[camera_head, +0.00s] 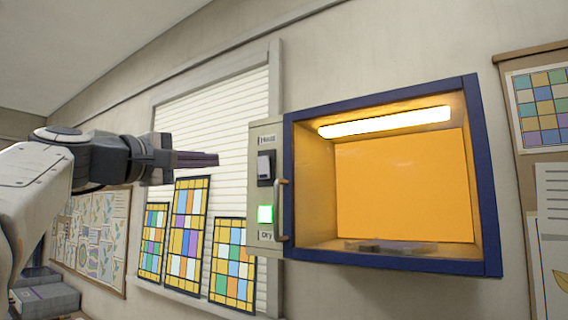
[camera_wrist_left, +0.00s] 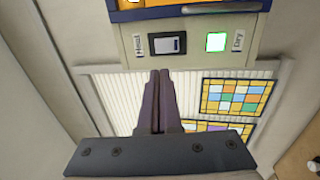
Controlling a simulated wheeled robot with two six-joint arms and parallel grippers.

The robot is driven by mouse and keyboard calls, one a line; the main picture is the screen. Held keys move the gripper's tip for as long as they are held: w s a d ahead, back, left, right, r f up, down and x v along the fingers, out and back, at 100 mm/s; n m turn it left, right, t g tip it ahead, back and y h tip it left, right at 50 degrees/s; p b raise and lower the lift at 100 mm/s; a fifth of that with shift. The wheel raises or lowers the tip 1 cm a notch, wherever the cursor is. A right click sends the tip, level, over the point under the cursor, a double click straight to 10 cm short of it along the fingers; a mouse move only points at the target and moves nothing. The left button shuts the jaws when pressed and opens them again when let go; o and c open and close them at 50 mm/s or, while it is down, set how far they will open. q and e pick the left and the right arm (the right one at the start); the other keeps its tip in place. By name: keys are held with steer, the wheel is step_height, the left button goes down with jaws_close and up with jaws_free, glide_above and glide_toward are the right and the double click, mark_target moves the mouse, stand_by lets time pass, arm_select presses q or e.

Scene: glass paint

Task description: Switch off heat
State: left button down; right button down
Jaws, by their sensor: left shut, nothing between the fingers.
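The drying box (camera_head: 490,200) is on the wall, blue-framed, with a bright lamp (camera_head: 385,122) glowing orange-yellow inside. Its left side panel (camera_head: 254,180) carries a dark rocker switch (camera_head: 264,167) labelled Heat and a lit green square (camera_head: 265,214) labelled Dry. My left gripper (camera_head: 216,159) is shut and empty, left of the panel at about the height of the Heat switch. In the left wrist view the closed fingertips (camera_wrist_left: 159,74) point at the Heat switch (camera_wrist_left: 167,44), with a gap that is hard to judge. The green square (camera_wrist_left: 216,42) is to its right. My right gripper is not in view.
A handle (camera_head: 282,210) stands out along the panel's right edge. A flat grey item (camera_head: 398,247) lies on the box floor. Colored glass panels (camera_head: 187,236) lean against the white blind below and left of the gripper. Posters hang on both sides.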

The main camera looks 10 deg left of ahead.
mark_target(262, 161)
arm_select(q)
steer(key=shift+w, duration=0.1)
steer(key=p+x, duration=0.7)
steer(key=x, duration=0.5)
steer(key=shift+w+d+r, duration=0.2)
steer(key=shift+w+d, duration=0.05)
steer(key=shift+w, duration=0.05)
steer(key=shift+w+d+f+p, duration=0.1)
steer(key=shift+w+d+p, duration=0.1)
steer(key=shift+w+p, duration=0.25)
steer(key=shift+w, duration=0.1)
